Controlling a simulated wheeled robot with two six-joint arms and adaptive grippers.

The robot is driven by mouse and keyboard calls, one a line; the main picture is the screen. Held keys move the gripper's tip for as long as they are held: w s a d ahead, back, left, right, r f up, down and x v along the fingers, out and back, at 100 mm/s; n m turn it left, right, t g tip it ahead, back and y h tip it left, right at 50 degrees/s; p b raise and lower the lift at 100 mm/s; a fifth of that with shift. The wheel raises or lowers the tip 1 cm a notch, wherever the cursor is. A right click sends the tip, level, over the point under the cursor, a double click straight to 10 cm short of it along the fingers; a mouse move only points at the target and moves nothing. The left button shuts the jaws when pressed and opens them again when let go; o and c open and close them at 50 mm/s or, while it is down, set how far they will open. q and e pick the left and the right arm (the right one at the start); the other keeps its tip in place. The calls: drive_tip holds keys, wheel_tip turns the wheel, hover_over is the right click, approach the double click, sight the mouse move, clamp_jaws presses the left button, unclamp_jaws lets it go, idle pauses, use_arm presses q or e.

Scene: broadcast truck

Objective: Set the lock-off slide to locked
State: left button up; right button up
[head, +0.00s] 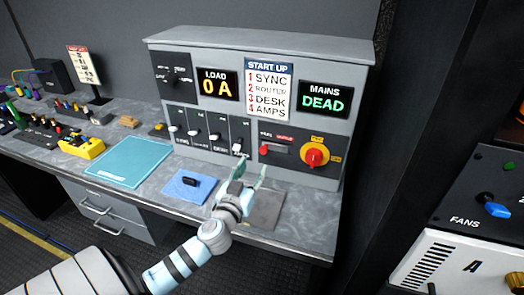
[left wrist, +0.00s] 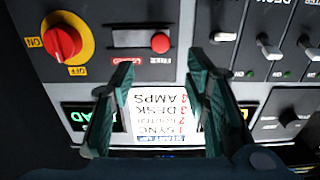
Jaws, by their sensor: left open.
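The lock-off slide is a red knob (head: 264,150) in a short slot on the grey panel, left of the red rotary switch (head: 314,154). In the upside-down left wrist view, the red slide knob (left wrist: 160,42) sits at the slot end by the label that seems to read FREE. The red LOCKED label (left wrist: 130,61) is by the other end. My left gripper (head: 252,170) is open and empty, in front of the panel just below the slide in the head view. Its two fingers (left wrist: 162,75) also show in the left wrist view, apart from the knob. My right gripper is out of view.
A row of white-tipped switches (head: 215,135) is left of the slide. A start-up card (head: 268,90) and MAINS display (head: 324,99) are above. A blue mat with a dark object (head: 187,185) lies on the desk (head: 305,222).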

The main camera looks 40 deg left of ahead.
sight(263, 151)
use_arm(q)
drive_tip(key=x, duration=0.9)
drive_tip(key=shift+f+p, duration=0.1)
drive_tip(key=shift+p, duration=0.2)
clamp_jaws()
